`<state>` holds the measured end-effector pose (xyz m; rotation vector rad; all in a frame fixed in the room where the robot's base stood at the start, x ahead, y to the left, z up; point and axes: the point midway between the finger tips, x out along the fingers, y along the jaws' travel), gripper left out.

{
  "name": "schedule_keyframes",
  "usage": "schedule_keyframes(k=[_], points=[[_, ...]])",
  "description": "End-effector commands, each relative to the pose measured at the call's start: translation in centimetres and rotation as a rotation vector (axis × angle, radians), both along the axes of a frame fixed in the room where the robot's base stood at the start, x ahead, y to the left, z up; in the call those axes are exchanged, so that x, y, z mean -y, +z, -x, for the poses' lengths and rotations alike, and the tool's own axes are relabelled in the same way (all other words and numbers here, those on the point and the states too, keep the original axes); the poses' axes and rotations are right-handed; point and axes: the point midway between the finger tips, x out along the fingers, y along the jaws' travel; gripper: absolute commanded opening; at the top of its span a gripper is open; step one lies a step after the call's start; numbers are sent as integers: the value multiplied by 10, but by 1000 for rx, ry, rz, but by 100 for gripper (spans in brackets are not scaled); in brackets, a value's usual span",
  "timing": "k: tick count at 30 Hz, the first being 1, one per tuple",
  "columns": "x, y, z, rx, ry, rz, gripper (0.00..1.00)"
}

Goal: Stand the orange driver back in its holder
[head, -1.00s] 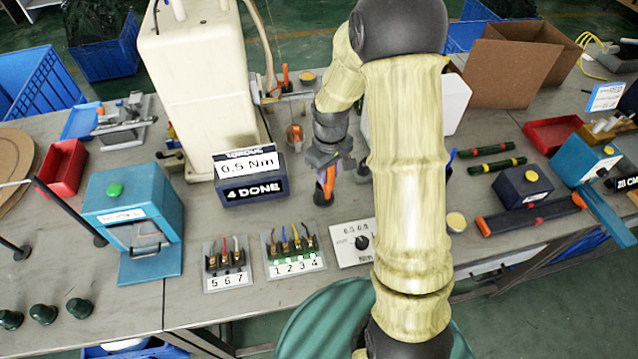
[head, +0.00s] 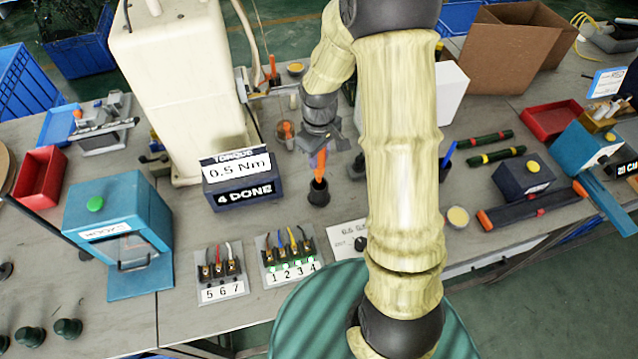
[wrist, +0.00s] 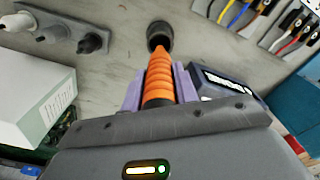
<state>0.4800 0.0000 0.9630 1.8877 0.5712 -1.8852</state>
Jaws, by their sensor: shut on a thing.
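The orange driver (head: 319,164) is in my gripper (head: 321,150), held nearly upright. In the wrist view, the purple fingers are shut around the ribbed orange handle (wrist: 163,80). The holder is a small dark round cup (head: 318,196) on the bench, directly below the driver; it also shows in the wrist view (wrist: 159,30). The driver's lower end meets the cup's mouth in both views. I cannot tell how deep it is in the cup, as its tip is hidden.
The torque display box (head: 240,185), reading 0.5 Nm and 4 DONE, stands just left of the cup. A terminal block (head: 290,262) with coloured wires and a dial plate (head: 347,236) lie in front. A tall cream machine (head: 180,90) stands behind left.

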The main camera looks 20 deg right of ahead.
Motion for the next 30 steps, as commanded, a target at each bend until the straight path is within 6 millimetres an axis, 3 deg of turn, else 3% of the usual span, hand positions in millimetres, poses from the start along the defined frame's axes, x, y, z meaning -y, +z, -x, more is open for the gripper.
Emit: schedule_keyframes(k=[6,18,25,30], points=[[0,-38,1,-5,-1,0,0],[0,-46,0,-1,-1,0,0],[0,-74,1,-4,0,1,0],[0,-82,0,0,-1,0,0]])
